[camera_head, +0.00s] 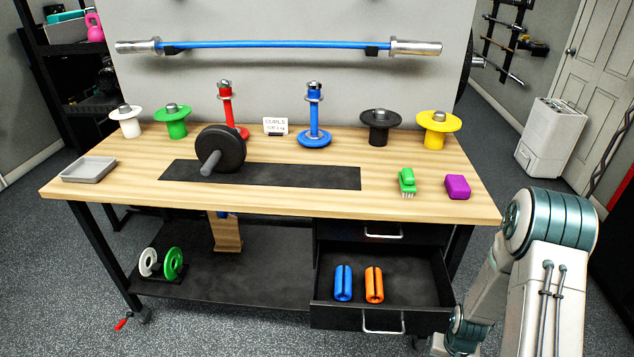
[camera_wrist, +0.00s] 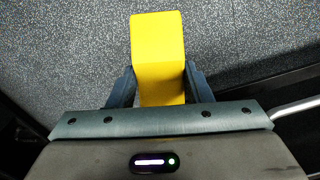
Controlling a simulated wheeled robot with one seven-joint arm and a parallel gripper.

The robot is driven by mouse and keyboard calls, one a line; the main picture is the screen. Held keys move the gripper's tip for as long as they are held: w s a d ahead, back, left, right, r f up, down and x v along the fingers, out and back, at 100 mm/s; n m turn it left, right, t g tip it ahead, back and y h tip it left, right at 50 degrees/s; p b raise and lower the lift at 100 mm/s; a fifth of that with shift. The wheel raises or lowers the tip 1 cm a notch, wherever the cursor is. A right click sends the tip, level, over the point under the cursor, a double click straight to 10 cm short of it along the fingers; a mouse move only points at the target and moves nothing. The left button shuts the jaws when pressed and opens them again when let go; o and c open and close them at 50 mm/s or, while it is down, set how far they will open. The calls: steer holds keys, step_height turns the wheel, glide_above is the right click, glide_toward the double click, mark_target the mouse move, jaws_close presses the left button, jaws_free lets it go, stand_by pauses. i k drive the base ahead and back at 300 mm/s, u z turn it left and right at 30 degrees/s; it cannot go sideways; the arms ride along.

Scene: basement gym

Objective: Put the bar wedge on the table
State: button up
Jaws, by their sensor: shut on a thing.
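A yellow block (camera_wrist: 158,55), which looks like the bar wedge, is between the two dark fingers of my gripper (camera_wrist: 160,85) in the wrist view. The gripper is shut on it, with grey speckled floor showing beyond. The wooden table (camera_head: 285,204) stands across the middle of the head view. My arm comes down at the right front of the table in that view, and the gripper and yellow block are out of sight there.
A grey tray (camera_head: 89,169), green brush (camera_head: 407,183) and purple block (camera_head: 457,187) are on the tabletop. Plate stands line the back. An open drawer (camera_head: 350,316) juts forward. Bare wood shows along the front.

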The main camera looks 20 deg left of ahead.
mark_target(299, 176)
steer(key=k, duration=0.4)
steer(key=u, duration=2.45)
steer(key=i, duration=2.1)
steer(key=z, duration=1.85)
